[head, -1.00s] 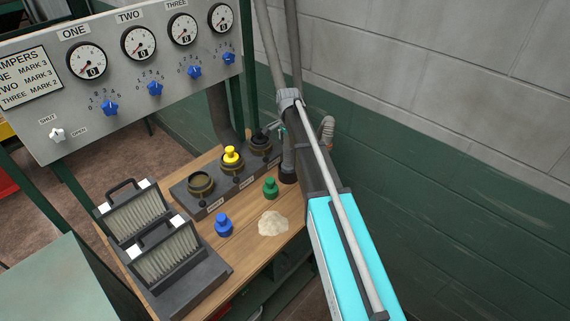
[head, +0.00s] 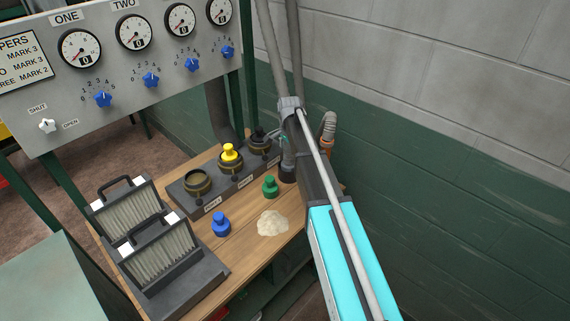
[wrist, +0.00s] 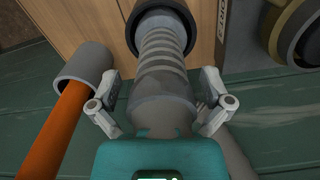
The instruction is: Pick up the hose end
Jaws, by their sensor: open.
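A grey ribbed hose end with a wide black collar stands on the bench; in the wrist view the hose end (wrist: 165,62) fills the middle. In the head view the hose end (head: 288,160) shows beside the port block, partly behind my arm. My gripper (wrist: 163,102) is open, with one finger on each side of the hose end's lower grey part. Whether the fingers touch it I cannot tell. In the head view my gripper (head: 284,138) is small and mostly hidden.
An orange rod with a grey cap (wrist: 83,65) lies close to the left finger. The port block (head: 215,185) holds a yellow plug. Blue (head: 221,224) and green (head: 270,187) plugs, a powder pile (head: 272,223) and filter boxes (head: 150,240) sit on the bench. A wall stands right.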

